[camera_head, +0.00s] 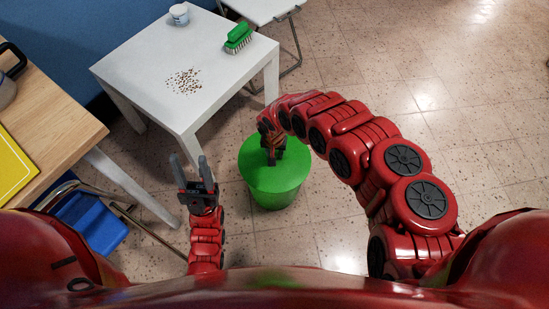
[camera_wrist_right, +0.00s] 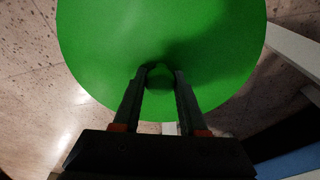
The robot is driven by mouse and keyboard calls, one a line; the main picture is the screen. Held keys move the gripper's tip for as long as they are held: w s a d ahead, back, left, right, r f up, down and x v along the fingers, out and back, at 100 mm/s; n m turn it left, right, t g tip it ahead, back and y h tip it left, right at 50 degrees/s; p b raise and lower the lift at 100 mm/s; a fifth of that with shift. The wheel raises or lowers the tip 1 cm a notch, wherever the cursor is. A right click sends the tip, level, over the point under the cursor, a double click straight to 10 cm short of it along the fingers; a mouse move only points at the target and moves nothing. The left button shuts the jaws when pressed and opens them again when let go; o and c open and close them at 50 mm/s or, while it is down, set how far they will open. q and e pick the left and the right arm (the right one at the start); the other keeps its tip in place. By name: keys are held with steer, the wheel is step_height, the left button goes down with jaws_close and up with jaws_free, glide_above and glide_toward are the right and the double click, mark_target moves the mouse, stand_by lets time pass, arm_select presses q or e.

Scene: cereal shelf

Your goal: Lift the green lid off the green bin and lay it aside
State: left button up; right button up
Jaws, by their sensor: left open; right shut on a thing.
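The green bin (camera_head: 274,199) stands on the floor in the middle of the head view, to the right of the white table. Its round green lid (camera_head: 255,160) sits on top of the bin. My right gripper (camera_head: 271,161) reaches down over the lid. In the right wrist view, the right gripper (camera_wrist_right: 160,75) is shut on the small round knob (camera_wrist_right: 160,78) of the lid, with one finger on each side. My left gripper (camera_head: 188,165) is open and empty, to the left of the bin.
A white table (camera_head: 150,55) holds a green brush (camera_head: 238,38), a white cup (camera_head: 179,14) and scattered brown crumbs (camera_head: 184,80). A wooden counter (camera_head: 55,115) and a blue bin (camera_head: 100,225) are at the left. The tiled floor to the right is clear.

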jaws_close()
